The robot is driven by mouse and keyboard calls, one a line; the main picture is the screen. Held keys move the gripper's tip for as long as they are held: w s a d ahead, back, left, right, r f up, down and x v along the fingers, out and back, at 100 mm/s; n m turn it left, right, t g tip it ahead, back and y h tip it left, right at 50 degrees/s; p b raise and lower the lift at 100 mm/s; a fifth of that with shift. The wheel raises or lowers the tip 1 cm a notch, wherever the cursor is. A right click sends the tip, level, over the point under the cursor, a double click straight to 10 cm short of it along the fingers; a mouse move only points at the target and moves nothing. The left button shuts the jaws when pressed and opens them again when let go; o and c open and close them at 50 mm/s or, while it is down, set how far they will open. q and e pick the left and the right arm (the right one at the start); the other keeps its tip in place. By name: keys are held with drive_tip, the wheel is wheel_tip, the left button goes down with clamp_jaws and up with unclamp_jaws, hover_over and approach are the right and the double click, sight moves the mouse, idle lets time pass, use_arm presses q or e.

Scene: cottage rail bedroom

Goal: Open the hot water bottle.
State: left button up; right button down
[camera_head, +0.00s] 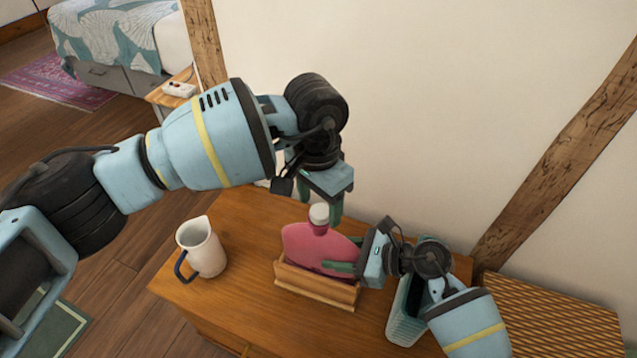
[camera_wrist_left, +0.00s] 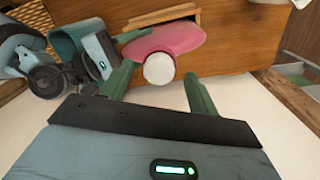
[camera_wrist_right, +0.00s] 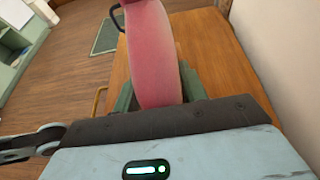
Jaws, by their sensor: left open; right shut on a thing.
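The pink hot water bottle (camera_head: 312,244) stands upright in a wooden holder (camera_head: 318,285) on the wooden dresser top. Its white cap (camera_head: 319,213) is on the neck and also shows in the left wrist view (camera_wrist_left: 159,69). My right gripper (camera_head: 343,267) is shut on the bottle's right side; the pink body (camera_wrist_right: 152,55) lies between its fingers in the right wrist view. My left gripper (camera_head: 323,208) is open above and behind the cap. In the left wrist view its fingers (camera_wrist_left: 160,88) are spread either side of the cap, with gaps visible.
A white jug (camera_head: 203,250) with a dark handle stands left on the dresser (camera_head: 240,230). A teal basket (camera_head: 402,318) stands right of the holder, partly behind my right arm. The wall is close behind. A woven-topped piece (camera_head: 550,320) is at right.

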use_arm(q)
drive_tip(key=shift+f, duration=0.55)
